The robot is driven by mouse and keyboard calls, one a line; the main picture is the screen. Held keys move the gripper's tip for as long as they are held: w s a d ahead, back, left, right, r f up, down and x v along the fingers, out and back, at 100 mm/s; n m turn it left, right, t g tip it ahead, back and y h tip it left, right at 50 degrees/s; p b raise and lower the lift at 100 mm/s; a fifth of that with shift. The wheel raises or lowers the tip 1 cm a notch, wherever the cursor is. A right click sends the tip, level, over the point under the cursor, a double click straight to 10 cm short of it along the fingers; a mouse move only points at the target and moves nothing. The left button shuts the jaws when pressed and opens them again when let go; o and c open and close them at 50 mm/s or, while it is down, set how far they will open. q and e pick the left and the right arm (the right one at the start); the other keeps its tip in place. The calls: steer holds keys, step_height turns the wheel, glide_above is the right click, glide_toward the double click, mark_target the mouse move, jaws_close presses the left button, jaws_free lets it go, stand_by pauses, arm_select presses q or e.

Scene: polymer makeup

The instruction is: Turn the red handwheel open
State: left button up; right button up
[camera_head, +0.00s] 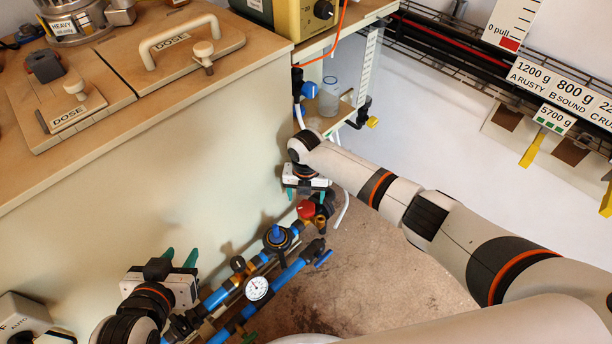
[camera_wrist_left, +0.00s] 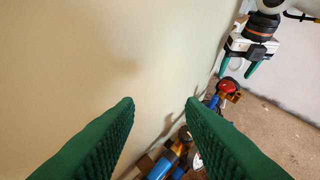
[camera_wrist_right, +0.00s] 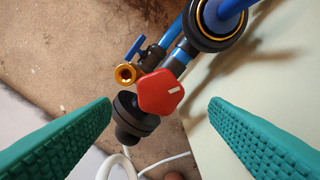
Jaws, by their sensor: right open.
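The red handwheel (camera_head: 306,209) sits on the end of the blue pipework low beside the cream cabinet. My left gripper (camera_head: 180,256) is open and empty, left of the pipework and beside the cabinet wall.
A blue-topped regulator (camera_head: 277,236), a pressure gauge (camera_head: 257,288) and a blue lever valve (camera_head: 322,258) crowd the pipe near the handwheel. The cream cabinet wall (camera_head: 230,130) stands close behind. A thin white hose (camera_head: 343,210) hangs near my right gripper. Brown floor lies clear to the right.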

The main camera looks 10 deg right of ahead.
mark_target(306, 206)
arm_select(q)
steer(key=s+a+f+g+y+p, duration=0.1)
steer(key=s+a+f+g+p, duration=0.1)
steer(key=s+g, duration=0.4)
steer(key=shift+s+a+f+y, duration=0.3)
steer(key=shift+s+a+f, duration=0.3)
steer(key=shift+s+f, duration=0.8)
arm_select(e)
step_height(306, 206, up, 7)
steer(key=shift+f, duration=0.15)
arm_select(q)
steer(key=shift+s+r, duration=0.15)
